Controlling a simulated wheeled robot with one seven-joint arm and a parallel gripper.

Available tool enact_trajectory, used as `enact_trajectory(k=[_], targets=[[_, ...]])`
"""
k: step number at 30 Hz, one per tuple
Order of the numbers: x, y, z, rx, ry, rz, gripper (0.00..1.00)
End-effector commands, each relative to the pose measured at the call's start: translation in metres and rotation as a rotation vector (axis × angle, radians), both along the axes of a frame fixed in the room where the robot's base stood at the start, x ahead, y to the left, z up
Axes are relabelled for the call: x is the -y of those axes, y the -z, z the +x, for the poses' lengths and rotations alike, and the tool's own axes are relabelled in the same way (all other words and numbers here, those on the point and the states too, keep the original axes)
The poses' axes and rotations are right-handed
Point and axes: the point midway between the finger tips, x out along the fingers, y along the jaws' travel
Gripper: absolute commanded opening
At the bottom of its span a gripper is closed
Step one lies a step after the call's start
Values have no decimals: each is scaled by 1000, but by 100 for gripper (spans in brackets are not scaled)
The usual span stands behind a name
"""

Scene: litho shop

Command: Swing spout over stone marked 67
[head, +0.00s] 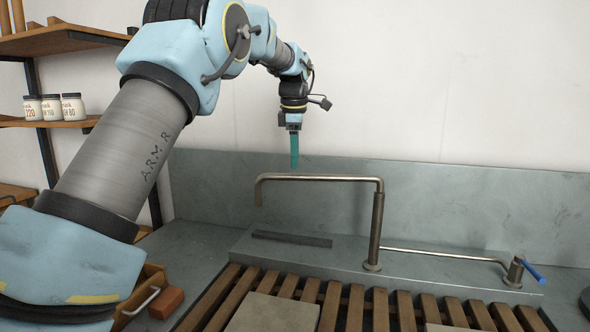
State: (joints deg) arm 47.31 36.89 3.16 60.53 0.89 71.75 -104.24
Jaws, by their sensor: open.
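The metal spout (320,178) runs level from the top of an upright pipe (377,228) and reaches left, its short outlet end turned down at the left. My gripper (295,165) points straight down with teal fingers, just above and behind or over the spout's left half; I cannot tell whether they touch. It is open and seen nearly edge-on, with nothing visible between the fingers. One pale stone (274,313) lies on the wooden slats below the spout, cut off by the bottom edge. Another stone (450,328) barely shows at the right. No number is readable on either.
The slatted wooden rack (356,305) fills the front of the sink. A dark flat bar (291,239) lies on the ledge behind it. A blue-handled valve (533,271) stands at the right. A reddish block (166,303) sits at the left. Shelves with jars (72,107) stand at far left.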

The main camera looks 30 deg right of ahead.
Motion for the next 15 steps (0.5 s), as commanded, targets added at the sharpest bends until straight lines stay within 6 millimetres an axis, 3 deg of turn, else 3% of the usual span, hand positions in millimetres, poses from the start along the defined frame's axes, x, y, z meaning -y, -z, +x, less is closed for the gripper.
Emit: enact_trajectory(k=[6,15], targets=[[3,33,6,-3,0,1,57],[5,50,9,-1,0,-1,57]])
